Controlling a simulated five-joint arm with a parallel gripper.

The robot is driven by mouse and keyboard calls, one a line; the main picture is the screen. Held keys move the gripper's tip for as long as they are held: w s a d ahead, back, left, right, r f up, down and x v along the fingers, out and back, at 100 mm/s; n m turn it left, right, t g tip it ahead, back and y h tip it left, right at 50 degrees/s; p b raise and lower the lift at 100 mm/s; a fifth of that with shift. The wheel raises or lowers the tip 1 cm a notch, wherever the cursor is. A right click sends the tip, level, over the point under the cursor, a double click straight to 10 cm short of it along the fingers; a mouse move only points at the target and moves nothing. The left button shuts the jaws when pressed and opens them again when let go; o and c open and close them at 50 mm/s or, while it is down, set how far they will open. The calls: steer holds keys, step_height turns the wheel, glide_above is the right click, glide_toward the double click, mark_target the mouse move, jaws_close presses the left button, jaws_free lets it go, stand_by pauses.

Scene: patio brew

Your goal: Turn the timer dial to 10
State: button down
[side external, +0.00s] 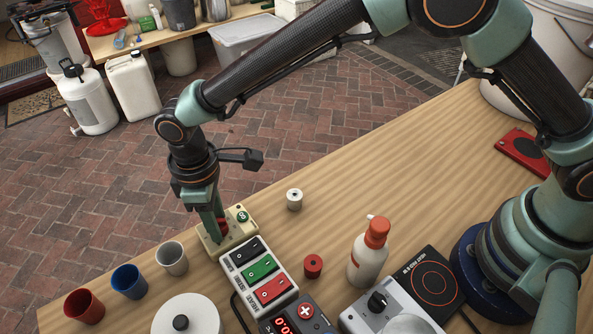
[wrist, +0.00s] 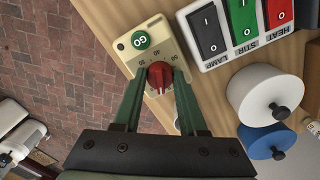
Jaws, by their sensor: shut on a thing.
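The timer is a cream box (wrist: 129,45) with a red dial (wrist: 159,77), printed numbers around the dial, and a green GO button (wrist: 141,40). My gripper (wrist: 160,84) is shut on the red dial, with one green finger on each side of it. In the side external view the timer (side external: 246,231) lies near the table's far edge, and my gripper (side external: 218,232) points down onto it, partly hiding the dial. The numbers are small, and I cannot tell which one the dial points to.
A switch panel with black, green and red rockers (side external: 258,268) sits close beside the timer. Red, blue and grey cups (side external: 171,258) stand to the left. A white spool (side external: 294,199), a red spool (side external: 313,267) and a pump bottle (side external: 368,262) stand right. A white lidded pot (side external: 205,315) is in front.

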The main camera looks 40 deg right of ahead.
steer(key=m, duration=0.5)
steer(key=shift+w+d+r, duration=0.1)
steer(key=shift+w, duration=0.2)
steer(key=shift+m, duration=0.3)
steer(key=c, duration=0.6)
jaws_free()
steer(key=shift+c, duration=0.2)
steer(key=shift+o, duration=0.9)
steer(key=shift+s, duration=0.15)
step_height(320, 180, up, 12)
